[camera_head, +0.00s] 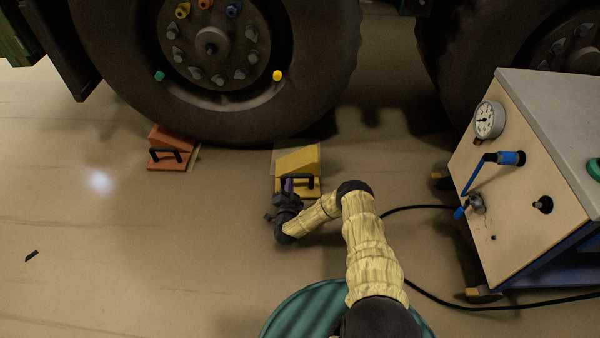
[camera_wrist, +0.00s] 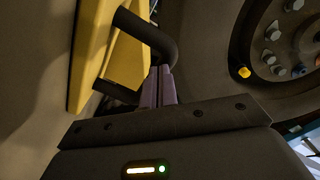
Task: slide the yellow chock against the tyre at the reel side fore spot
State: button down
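The yellow chock (camera_head: 298,162) lies on the floor just right of the lower part of the big dark tyre (camera_head: 325,75). A pale patch (camera_head: 282,153) shows on the floor at its left and far edge; whether chock and tyre touch is unclear. Its black handle (camera_head: 303,181) faces me. My gripper (camera_head: 288,186) is at the handle's left part. In the wrist view, its purple fingers (camera_wrist: 160,86) are together, with only a thin line between them. Their tips overlap the handle (camera_wrist: 150,38), with no bar visible between them. The yellow chock (camera_wrist: 122,62) is left of them.
An orange chock (camera_head: 171,145) with a black handle sits at the tyre's left. A cart with a gauge (camera_head: 488,120) and blue fittings stands at the right. A black hose (camera_head: 430,291) runs along the floor to it. The floor at the left is mostly clear.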

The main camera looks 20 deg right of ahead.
aim_at(290, 174)
jog(key=shift+b+x, duration=1.65)
jog(key=shift+x, duration=1.25)
jog(key=shift+s, duration=0.15)
jog(key=shift+p+v, duration=2.05)
jog(key=shift+v, duration=0.3)
jog(key=shift+s+a, duration=0.15)
